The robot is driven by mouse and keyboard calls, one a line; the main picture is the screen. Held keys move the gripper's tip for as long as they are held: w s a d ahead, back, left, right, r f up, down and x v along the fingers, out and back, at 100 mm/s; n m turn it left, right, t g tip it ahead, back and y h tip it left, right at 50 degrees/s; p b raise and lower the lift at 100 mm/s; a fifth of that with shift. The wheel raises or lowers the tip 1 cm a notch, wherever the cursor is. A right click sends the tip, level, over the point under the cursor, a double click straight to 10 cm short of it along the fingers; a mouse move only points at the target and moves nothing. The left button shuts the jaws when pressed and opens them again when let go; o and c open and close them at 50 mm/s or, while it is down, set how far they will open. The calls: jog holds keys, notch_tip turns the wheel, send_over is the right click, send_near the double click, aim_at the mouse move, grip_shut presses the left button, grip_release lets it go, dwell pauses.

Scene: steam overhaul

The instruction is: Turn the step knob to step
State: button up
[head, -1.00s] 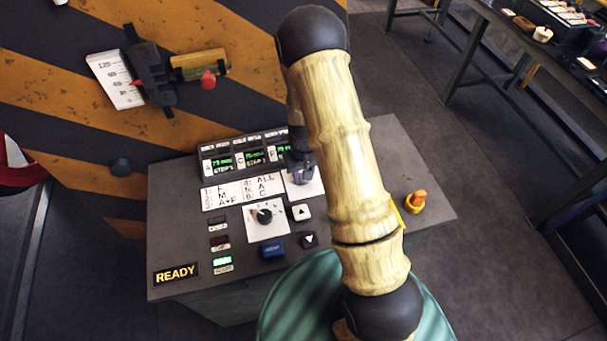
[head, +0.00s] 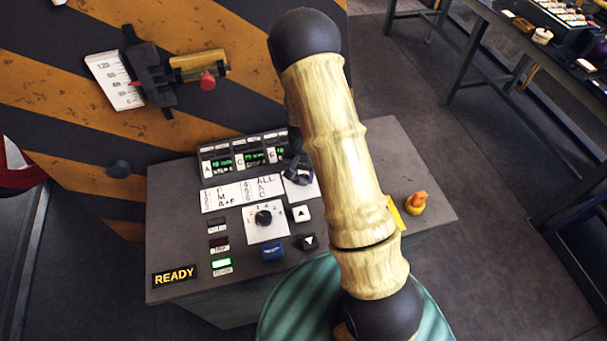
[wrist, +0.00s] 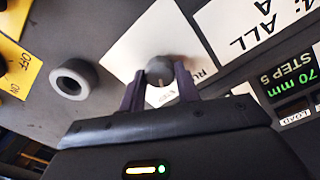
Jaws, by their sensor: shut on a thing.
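The step knob (wrist: 159,71) is a small dark round knob with a pale pointer line. It stands on a white plate (wrist: 150,45) with partly covered lettering in the wrist view. My gripper (wrist: 160,82) is shut on the knob, with one purple finger on each side of it. In the head view my gripper (head: 297,170) is over the same white plate (head: 309,188) on the console, and it hides the knob. The plate's lettering is too covered to read fully, so the setting the pointer marks is unclear.
The grey console (head: 180,225) also carries a black numbered selector (head: 264,217), arrow buttons, a blue button (head: 272,252), green displays (head: 222,162) and a lit READY sign (head: 174,276). An orange-yellow knob (head: 415,203) stands at right. A grey ring-shaped part (wrist: 71,79) is near the gripper.

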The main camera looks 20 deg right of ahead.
aim_at(303, 178)
jog(key=o, duration=1)
notch_tip(303, 178, up, 17)
jog(key=shift+r+b, duration=0.2)
jog(key=shift+b, duration=0.85)
jog(key=s+n+t, duration=0.1)
jog(key=s, duration=0.4)
jog(key=s+r+n, duration=0.1)
jog(key=s+n, duration=0.1)
jog(key=s, duration=0.2)
jog(key=s+r+n+t, duration=0.1)
jog(key=s+n, duration=0.1)
jog(key=s, duration=0.3)
jog(key=shift+s+t, duration=0.3)
